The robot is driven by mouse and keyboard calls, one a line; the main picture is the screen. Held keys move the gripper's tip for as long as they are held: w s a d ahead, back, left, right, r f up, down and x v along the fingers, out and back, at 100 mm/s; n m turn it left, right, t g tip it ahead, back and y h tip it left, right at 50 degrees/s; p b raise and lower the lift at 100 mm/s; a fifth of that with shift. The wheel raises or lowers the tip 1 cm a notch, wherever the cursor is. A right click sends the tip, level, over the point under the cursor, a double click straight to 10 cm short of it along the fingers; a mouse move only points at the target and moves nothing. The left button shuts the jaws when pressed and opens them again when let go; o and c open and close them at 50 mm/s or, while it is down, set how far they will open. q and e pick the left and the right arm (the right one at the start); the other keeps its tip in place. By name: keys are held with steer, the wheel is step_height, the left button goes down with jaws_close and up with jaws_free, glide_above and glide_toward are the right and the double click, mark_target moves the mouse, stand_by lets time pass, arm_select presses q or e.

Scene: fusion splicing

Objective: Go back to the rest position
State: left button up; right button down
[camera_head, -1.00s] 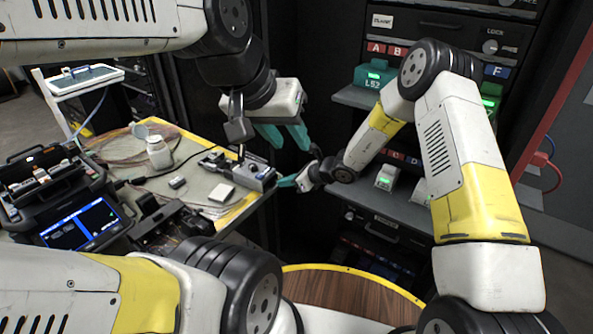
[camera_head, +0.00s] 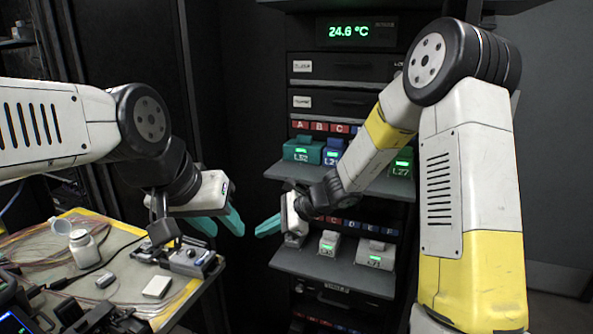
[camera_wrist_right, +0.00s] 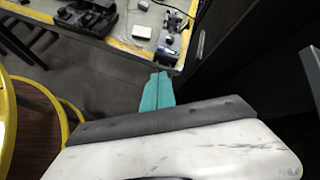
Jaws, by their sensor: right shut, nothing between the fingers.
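My left gripper (camera_head: 225,230) comes in from the left in the head view. Its two teal fingers are spread apart with nothing between them, and it hangs in the air above the right edge of the worktable. My right gripper (camera_head: 262,230) is shut and empty, its teal fingers pointing left, in front of the rack's shelves. In the right wrist view its fingers (camera_wrist_right: 158,92) lie side by side with nothing between them, over the dark floor. A gap shows between the two grippers in the head view.
The worktable (camera_head: 125,270) at lower left holds a white bottle (camera_head: 83,248), a grey device (camera_head: 187,260) and loose fibres. The rack's upper shelf (camera_head: 345,185) and lower shelf (camera_head: 335,272) hold modules with green displays. My right arm passes close before the rack.

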steer(key=s+d+r+n+h, duration=0.3)
steer(key=s+d+r+n, duration=0.55)
steer(key=r, duration=0.25)
steer(key=s+d+r+n+t+h, duration=0.2)
steer(key=s+d+n, duration=0.1)
steer(key=s+d, duration=0.3)
steer(key=s+d+r+n+t+h, duration=0.1)
steer(key=s+d+r+n+h, duration=0.2)
steer(key=s+d, duration=0.4)
steer(key=d+n, duration=0.1)
steer(key=d, duration=0.2)
steer(key=shift+t, duration=0.4)
steer(key=shift+d, duration=0.1)
